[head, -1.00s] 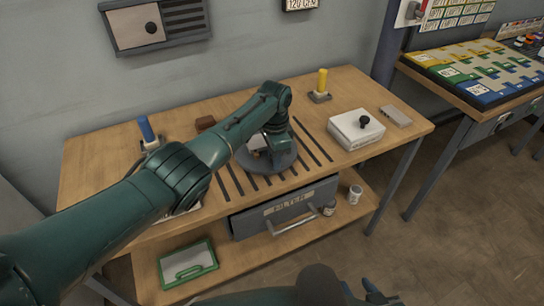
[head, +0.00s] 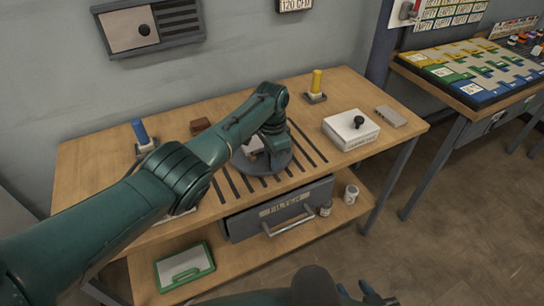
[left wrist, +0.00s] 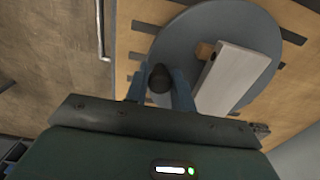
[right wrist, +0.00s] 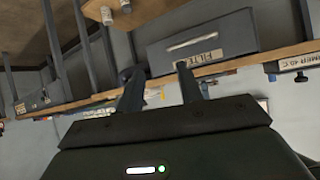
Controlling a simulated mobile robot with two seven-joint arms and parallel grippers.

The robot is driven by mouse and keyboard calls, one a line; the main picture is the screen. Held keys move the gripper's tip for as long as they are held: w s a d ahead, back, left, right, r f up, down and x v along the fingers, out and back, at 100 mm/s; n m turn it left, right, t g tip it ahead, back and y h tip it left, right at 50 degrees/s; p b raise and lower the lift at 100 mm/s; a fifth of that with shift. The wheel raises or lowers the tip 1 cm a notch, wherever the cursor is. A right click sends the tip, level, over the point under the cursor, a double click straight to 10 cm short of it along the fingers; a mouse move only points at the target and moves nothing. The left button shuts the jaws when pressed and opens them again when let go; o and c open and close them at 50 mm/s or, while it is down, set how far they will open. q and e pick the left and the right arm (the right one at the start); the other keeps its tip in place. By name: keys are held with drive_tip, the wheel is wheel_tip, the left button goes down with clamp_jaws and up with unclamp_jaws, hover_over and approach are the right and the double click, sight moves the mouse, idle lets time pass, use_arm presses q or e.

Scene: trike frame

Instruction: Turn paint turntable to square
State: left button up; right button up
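The paint turntable (head: 278,165) is a round grey disc on the wooden bench. In the left wrist view its disc (left wrist: 190,40) carries a pale slab (left wrist: 236,75), set at a slant, and a small wooden piece (left wrist: 204,50). My left gripper (left wrist: 160,80) is at the disc's edge, with a dark round knob (left wrist: 159,74) filling the gap between its fingers; it appears shut on it. In the head view my left arm hides much of the disc. My right gripper (head: 368,294) is open and empty, low in front of the bench; its spread fingers show in the right wrist view (right wrist: 156,82).
Dark strips lie around the turntable. A filter drawer (head: 275,213) and a lower shelf (head: 235,262) are below.

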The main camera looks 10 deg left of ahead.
use_arm(q)
drive_tip(key=o, duration=0.4)
wheel_tip(320, 180, up, 13)
drive_tip(key=shift+r+p, duration=0.1)
drive_tip(key=shift+p, duration=0.35)
idle(0.4)
